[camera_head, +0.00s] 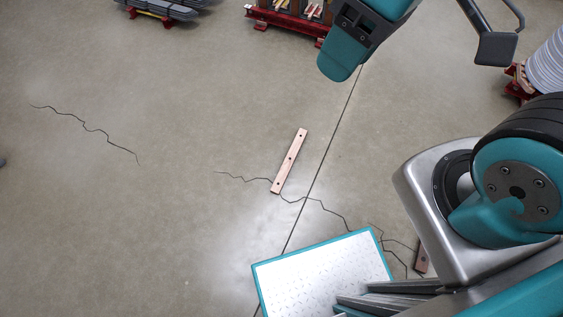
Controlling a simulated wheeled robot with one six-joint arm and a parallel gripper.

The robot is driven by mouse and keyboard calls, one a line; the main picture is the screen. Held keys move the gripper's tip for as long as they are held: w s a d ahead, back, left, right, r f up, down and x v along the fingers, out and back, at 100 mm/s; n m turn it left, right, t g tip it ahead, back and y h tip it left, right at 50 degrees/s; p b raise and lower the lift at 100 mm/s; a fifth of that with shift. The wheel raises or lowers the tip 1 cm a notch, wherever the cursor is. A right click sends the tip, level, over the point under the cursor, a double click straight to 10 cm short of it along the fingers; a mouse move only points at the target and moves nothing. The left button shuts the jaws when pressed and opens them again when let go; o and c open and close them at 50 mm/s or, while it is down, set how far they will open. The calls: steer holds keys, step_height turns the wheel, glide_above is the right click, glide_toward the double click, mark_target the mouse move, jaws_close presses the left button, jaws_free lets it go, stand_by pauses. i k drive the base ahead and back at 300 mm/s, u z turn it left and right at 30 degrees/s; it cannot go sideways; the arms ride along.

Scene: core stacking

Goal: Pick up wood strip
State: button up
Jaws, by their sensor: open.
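A light wood strip (290,160) with several dark holes lies flat on the concrete floor near the middle of the view, tilted with its far end to the right. A second brown strip-like piece (422,263) lies at the lower right, mostly hidden by my own body. Of my gripper (495,47), a dark grey finger shows at the top right; the rest is out of frame. It is open, and nothing shows at this finger. It is to the upper right of the light strip and apart from it.
A red rack (292,22) with wooden pieces stands at the top. Grey bars (160,10) lie on a stand at the top left. A striped grey roll (548,65) is at the right edge. Cracks and a dark seam cross the floor.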

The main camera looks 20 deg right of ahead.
mark_target(279, 181)
steer(key=u, duration=1.35)
steer(key=i, duration=1.7)
steer(key=z, duration=2.75)
